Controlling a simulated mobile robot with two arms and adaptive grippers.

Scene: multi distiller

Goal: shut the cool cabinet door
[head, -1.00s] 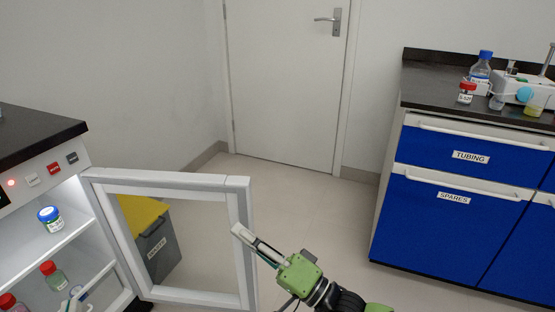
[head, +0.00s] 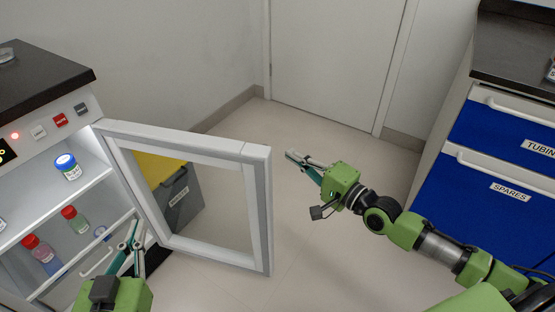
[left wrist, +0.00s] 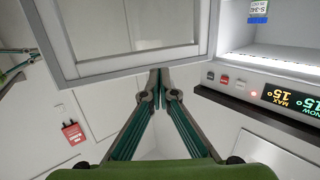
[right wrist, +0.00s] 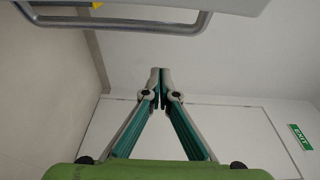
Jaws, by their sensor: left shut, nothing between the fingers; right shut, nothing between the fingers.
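The cool cabinet (head: 85,165) stands at the left of the head view. Its white-framed glass door (head: 262,215) is wide open, its free edge toward the middle of the picture. The door frame also shows in the left wrist view (left wrist: 130,62). My left gripper (head: 133,222) is shut and empty, low in front of the cabinet opening in the head view. My right gripper (head: 290,155) is shut and empty, just right of the door's upper free corner, with a gap in the picture. A grey bar (right wrist: 120,24) crosses the top of the right wrist view.
Bottles and jars, such as a blue-capped jar (head: 67,167), stand on the cabinet shelves. A yellow-lidded grey bin (head: 180,198) is behind the door. Blue drawers (head: 480,190) stand at the right. Clear floor (head: 330,250) lies between door and drawers.

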